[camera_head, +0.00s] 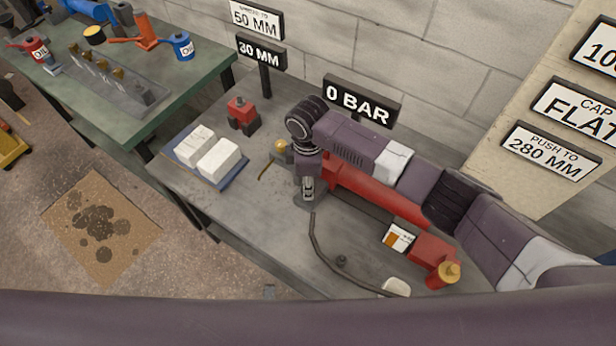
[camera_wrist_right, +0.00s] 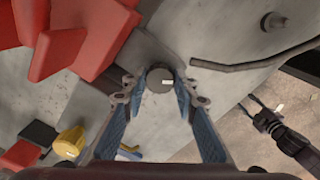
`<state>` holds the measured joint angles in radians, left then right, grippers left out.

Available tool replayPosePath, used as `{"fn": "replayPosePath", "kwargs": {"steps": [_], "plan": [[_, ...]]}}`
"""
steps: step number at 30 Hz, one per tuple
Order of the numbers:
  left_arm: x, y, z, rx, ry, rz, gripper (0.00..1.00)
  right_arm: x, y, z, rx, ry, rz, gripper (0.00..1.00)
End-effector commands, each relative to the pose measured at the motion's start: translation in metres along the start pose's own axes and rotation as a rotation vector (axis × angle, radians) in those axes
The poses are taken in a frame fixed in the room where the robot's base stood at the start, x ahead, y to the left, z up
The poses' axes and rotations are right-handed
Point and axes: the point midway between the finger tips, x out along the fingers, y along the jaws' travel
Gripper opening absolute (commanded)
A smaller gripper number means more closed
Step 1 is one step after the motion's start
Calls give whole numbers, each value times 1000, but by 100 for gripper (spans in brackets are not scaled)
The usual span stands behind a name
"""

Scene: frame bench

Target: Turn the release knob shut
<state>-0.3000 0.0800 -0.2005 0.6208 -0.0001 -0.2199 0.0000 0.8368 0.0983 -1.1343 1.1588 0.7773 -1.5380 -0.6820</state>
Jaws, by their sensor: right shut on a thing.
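The release knob (camera_wrist_right: 160,79), a round dark grey knob with a small white mark, sits between the two blue-padded fingers of my right gripper (camera_wrist_right: 161,84) in the right wrist view. The fingers are shut on its sides. In the head view my right gripper (camera_head: 308,190) points down at the bench beside the red pump (camera_head: 365,197), and the knob is hidden there. The pump's red parts also show in the wrist view (camera_wrist_right: 60,50). A dark gripper-like part, seemingly my left gripper (camera_wrist_right: 257,108), shows at the right of the wrist view; its jaw state is unclear.
A "0 BAR" sign (camera_head: 360,102) stands behind my right arm. A dark hose (camera_head: 325,250) curves over the grey bench (camera_head: 250,215). Two white blocks lie on a blue tray (camera_head: 237,178), with a red-topped block (camera_head: 242,112) behind. A yellow cap (camera_head: 448,272) is at right.

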Motion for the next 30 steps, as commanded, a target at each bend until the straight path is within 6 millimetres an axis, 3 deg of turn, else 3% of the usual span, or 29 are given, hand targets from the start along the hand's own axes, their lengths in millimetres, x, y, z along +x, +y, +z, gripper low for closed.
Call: {"fn": "replayPosePath", "kwargs": {"steps": [1, 12, 21, 30], "plan": [[-11, 0, -1, 0, 1, 0, 40, -5, -1, -1, 44, 3, -3, 2], [-40, -1, -4, 0, 1, 0, 40, -4, -1, -2, 371, 3, -2, 2], [-53, -1, -5, -1, 0, -1, 40, -2, 0, -1, 546, 2, 0, 2], [-58, -1, -6, -1, 0, -1, 40, -2, 1, -1, 616, 3, 2, 2]]}}
